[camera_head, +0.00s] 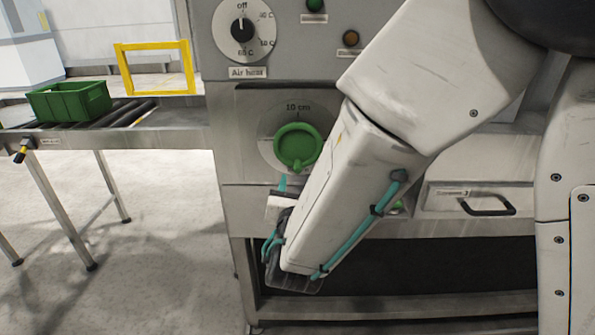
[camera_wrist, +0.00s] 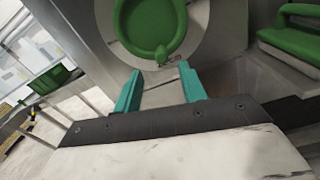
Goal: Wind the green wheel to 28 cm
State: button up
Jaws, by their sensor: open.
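The green wheel (camera_head: 298,146) is a ring-shaped handwheel with a small knob, set on a round grey dial plate on the machine's front. The dial plate (camera_head: 268,133) reads "10 cm" at its top; other marks are hidden or too small to read. The wheel's knob points down. In the wrist view the wheel (camera_wrist: 150,50) is at the top, with its knob at lower right. My gripper (camera_wrist: 160,84) shows two teal fingers, apart and empty, just below the wheel's knob. In the head view my arm covers the dial's right side and most of the gripper.
A drawer with a black handle (camera_head: 488,206) is at right. A green handle (camera_wrist: 290,40) shows at right in the wrist view. A green crate (camera_head: 69,101) stands on a roller conveyor at left, near a yellow frame (camera_head: 155,68).

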aim_at(298, 171)
jog(key=w, duration=0.6)
jog(key=shift+w+d, duration=0.2)
jog(key=shift+c, duration=0.2)
grip_shut()
